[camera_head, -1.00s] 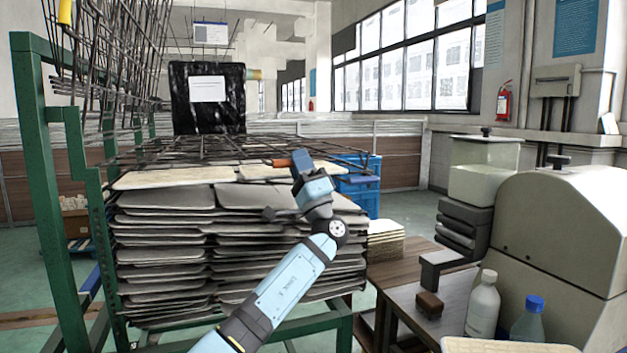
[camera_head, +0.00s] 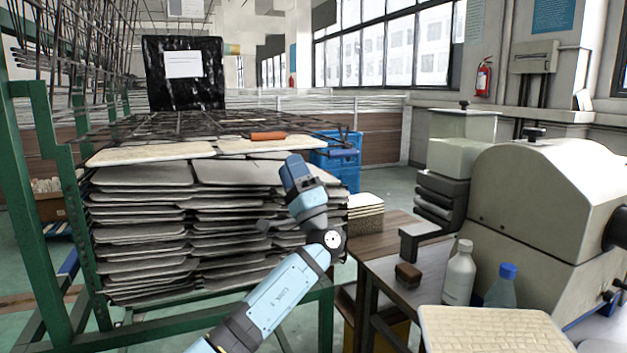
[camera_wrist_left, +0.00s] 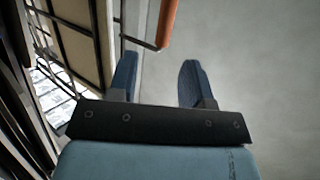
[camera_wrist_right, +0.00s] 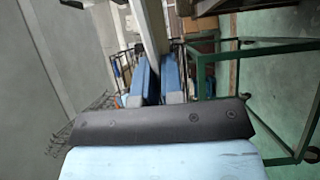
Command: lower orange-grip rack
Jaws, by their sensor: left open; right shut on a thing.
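The wire rack (camera_head: 210,126) lies nearly level above the stacked tray panels. Its orange grip (camera_head: 267,136) is at its near edge; an orange grip (camera_wrist_left: 168,22) also shows upright in the left wrist view, beyond the fingertips. My left gripper (camera_head: 293,163) is just below and right of the grip in the head view. Its blue fingers (camera_wrist_left: 158,68) are apart, with nothing between them. My right gripper (camera_wrist_right: 159,78) is shut on a thin pale panel (camera_wrist_right: 154,30), seen edge-on. My right gripper does not show in the head view.
Grey panel stacks (camera_head: 180,235) fill the green frame (camera_head: 55,180). More wire racks (camera_head: 85,45) stand raised at left. A bench (camera_head: 400,250) with bottles (camera_head: 459,275) and a beige machine (camera_head: 545,210) stands right. A cream panel (camera_head: 495,330) shows at bottom right.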

